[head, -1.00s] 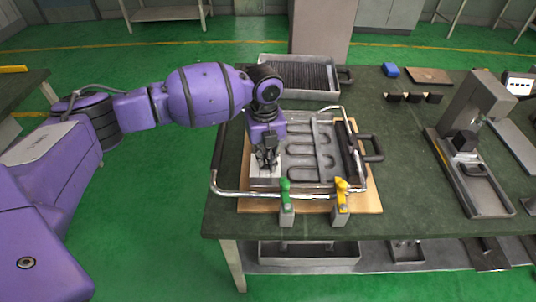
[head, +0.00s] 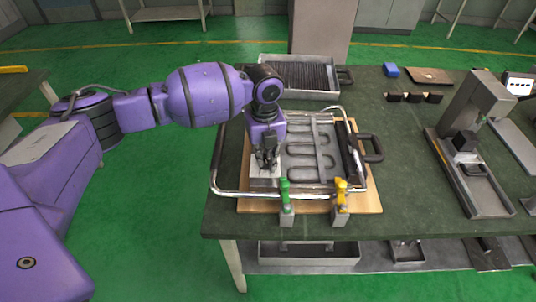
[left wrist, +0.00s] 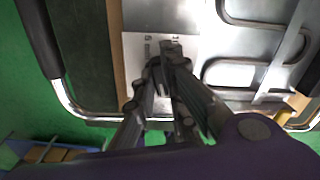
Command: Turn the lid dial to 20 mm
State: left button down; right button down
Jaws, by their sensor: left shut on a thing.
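The heating element unit is a grey metal lid plate (head: 325,172) with a looped element (head: 312,150), on a wooden board (head: 367,198) on the green-topped table. My left gripper (head: 267,165) points down at the lid's left side, over a pale scale plate (head: 262,174). In the left wrist view the left gripper (left wrist: 172,56) has its fingers close together at the printed scale plate (left wrist: 140,48). It is shut on a small part there, which I take to be the dial; the fingers mostly hide it. The dial's setting cannot be read. My right gripper is not in view.
A chrome rail (head: 235,193) frames the unit. A green-handled clamp (head: 285,192) and a yellow-handled clamp (head: 341,192) stand at the front edge. A black handle (head: 371,148) sticks out right. A ribbed tray (head: 300,77) lies behind; a grey press-like stand (head: 470,150) is at right.

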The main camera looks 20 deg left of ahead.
pick_arm(q)
jog(key=shift+a, duration=0.15)
jog(key=c, duration=1.8)
grip_release()
jog(key=shift+c, duration=0.2)
notch_tip(320, 180, up, 12)
